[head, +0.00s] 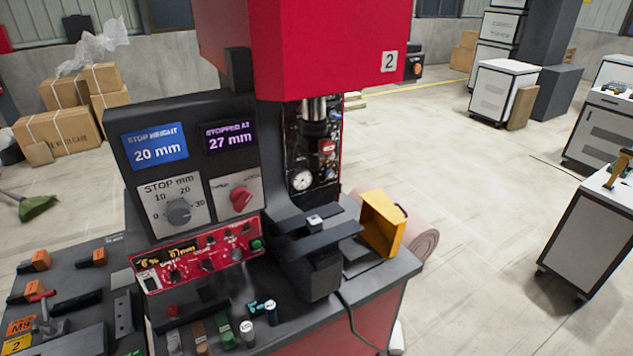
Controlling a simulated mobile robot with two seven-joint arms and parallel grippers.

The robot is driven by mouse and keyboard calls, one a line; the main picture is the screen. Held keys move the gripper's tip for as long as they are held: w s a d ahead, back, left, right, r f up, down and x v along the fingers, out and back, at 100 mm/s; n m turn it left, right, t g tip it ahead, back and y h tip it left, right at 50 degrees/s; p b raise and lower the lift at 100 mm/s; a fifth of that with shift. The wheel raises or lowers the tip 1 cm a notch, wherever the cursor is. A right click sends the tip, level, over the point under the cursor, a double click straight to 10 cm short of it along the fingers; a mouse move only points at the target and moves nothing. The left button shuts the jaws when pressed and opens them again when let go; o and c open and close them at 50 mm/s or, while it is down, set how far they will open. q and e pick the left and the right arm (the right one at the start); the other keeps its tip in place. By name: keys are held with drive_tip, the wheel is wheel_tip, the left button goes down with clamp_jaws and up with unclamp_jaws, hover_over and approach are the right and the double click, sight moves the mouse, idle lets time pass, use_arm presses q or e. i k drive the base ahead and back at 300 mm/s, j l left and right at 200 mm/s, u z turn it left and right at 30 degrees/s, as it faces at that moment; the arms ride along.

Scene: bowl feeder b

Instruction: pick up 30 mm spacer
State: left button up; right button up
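A small dark teal marked piece (256,306) lies beside the teal one. Neither of my grippers shows in the head view.
The red press (310,50) stands behind, with a control panel (185,165) reading stop height 20 mm and stopped at 27 mm. A dark block and bar fixture (318,265) rises right of the cylinders. Tools lie on a left table (80,262).

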sight(314, 223)
drive_tip(key=i+u, duration=0.8)
drive_tip(key=i, duration=0.2)
